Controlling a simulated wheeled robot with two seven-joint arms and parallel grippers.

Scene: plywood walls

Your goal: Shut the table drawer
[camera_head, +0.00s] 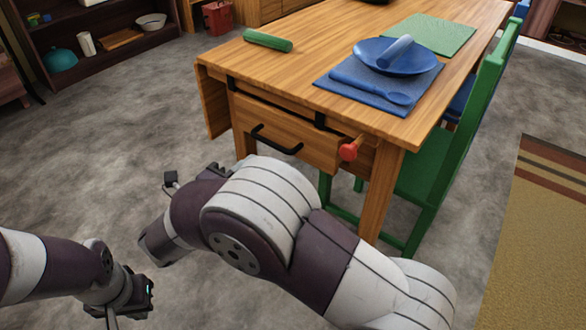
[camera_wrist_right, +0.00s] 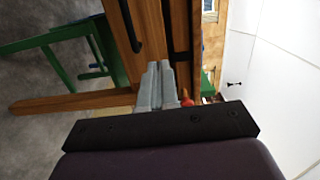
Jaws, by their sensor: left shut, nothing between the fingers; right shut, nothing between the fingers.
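The wooden table (camera_head: 300,70) has a drawer (camera_head: 300,155) in its near end, with a black bar handle (camera_head: 275,140). I cannot tell how far the drawer stands out. In the right wrist view, the drawer handle (camera_wrist_right: 129,22) shows at the top. My right gripper (camera_wrist_right: 160,66) is shut and empty, its grey fingertips close to the wooden end; contact cannot be told. In the head view its fingers are hidden by my right arm. My left gripper (camera_head: 113,315) is shut and empty, low at the lower left, away from the table.
A red knob (camera_head: 348,152) sticks out right of the drawer. A green chair (camera_head: 440,185) stands at the table's right side. Floor left of the table is clear.

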